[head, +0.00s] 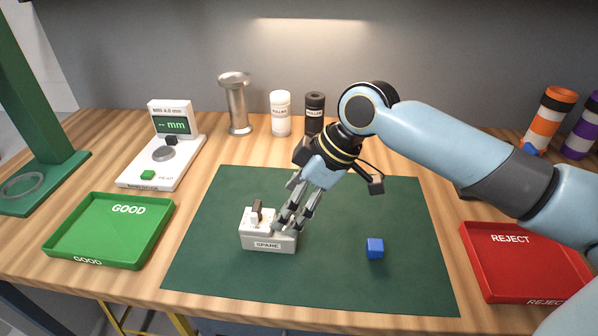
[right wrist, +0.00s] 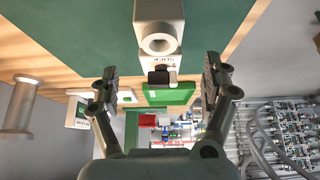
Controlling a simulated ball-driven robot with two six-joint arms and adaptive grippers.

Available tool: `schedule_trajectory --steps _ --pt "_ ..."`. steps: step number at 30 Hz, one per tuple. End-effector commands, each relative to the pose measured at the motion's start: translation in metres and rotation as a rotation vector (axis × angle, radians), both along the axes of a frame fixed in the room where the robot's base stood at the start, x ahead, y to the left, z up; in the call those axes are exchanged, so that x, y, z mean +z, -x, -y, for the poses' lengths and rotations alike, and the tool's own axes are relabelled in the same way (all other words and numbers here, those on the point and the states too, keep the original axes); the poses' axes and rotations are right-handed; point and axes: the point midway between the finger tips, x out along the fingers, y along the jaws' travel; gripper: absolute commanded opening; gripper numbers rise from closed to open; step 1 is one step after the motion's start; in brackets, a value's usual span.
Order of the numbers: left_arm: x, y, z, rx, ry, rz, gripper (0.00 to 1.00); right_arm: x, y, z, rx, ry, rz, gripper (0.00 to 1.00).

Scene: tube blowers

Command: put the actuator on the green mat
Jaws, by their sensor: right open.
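A white block marked SPARE (head: 270,242) sits on the green mat (head: 330,285). A small dark brown piece (head: 257,210) stands up from its left part; this may be the actuator, but I cannot be sure. My right gripper (head: 287,222) is open, its fingers pointing down at the right part of the block. In the right wrist view the spread fingers of the right gripper (right wrist: 160,68) have the light block (right wrist: 158,25) with a round socket ahead of them and a dark piece (right wrist: 162,76) between them. I cannot tell whether they touch. My left gripper is out of view.
A blue cube (head: 375,248) lies on the mat's right half. A green GOOD tray (head: 75,240) is left, a red REJECT tray (head: 520,285) right. A white measuring device (head: 150,180), metal stand (head: 237,105) and two bottles (head: 280,115) (head: 314,108) stand behind. The mat's front is clear.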

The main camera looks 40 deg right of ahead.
Motion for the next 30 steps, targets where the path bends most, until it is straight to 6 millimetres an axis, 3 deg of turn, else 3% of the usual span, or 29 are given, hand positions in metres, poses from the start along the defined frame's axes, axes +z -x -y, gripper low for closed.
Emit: schedule_trajectory --steps 3,9,30 --pt "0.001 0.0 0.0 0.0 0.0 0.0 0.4 0.017 0.007 0.007 0.002 0.004 0.001 0.81" --pt "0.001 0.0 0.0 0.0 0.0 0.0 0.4 0.029 0.013 0.01 0.0 0.0 0.0 0.81" --pt "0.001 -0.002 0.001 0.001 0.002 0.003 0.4 0.029 0.013 0.01 0.0 -0.001 -0.001 0.81"
